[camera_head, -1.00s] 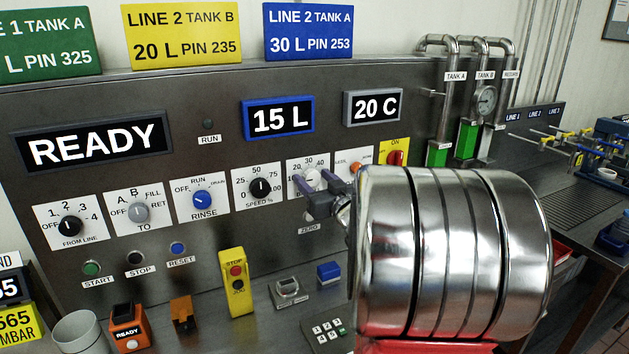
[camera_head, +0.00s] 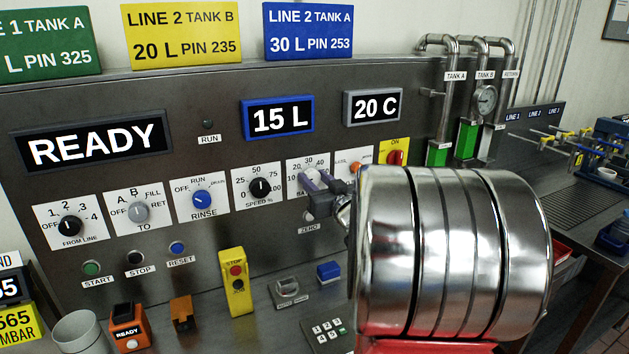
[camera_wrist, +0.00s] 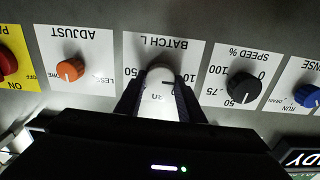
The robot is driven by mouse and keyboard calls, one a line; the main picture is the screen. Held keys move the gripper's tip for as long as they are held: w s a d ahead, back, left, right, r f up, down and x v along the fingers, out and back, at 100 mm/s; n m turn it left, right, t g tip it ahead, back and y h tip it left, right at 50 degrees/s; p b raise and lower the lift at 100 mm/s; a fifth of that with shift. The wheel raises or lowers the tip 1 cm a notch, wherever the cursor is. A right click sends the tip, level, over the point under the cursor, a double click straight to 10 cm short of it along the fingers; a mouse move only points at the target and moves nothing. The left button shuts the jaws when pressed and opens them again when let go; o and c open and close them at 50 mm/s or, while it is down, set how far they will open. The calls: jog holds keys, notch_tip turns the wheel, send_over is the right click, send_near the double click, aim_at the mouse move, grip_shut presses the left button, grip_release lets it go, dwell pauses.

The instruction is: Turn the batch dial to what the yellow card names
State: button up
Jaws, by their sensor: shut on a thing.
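The batch dial is a pale round knob (camera_wrist: 158,90) on the panel plate marked BATCH L, upside down in the wrist view. My gripper (camera_wrist: 160,100) has one dark finger on each side of the knob and is shut on it. A dark mark on the knob lies toward the 10 side. In the head view my gripper (camera_head: 316,183) covers most of the dial. The yellow card (camera_head: 182,37) stands on the panel top and reads LINE 2 TANK B, 20 L, PIN 235. The blue-framed display (camera_head: 278,118) reads 15 L.
The black speed dial (camera_head: 261,188) and the orange adjust knob (camera_wrist: 70,70) flank the batch dial closely. A red switch (camera_head: 396,158) is further right. The zero button below the dial is partly hidden. Blue (camera_head: 308,30) and green cards flank the yellow one.

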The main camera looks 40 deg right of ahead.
jog(key=m, duration=0.4)
jog(key=shift+d+m, duration=0.1)
jog(key=shift+m, duration=0.2)
jog(key=shift+f+m, duration=0.1)
jog(key=shift+m, duration=1.8)
jog(key=o, duration=1)
jog(key=shift+d, duration=0.1)
jog(key=shift+o, duration=0.2)
jog(key=shift+s, duration=0.1)
jog(key=v, duration=1.3)
jog(key=shift+s+a, duration=0.2)
jog(key=shift+s, duration=0.15)
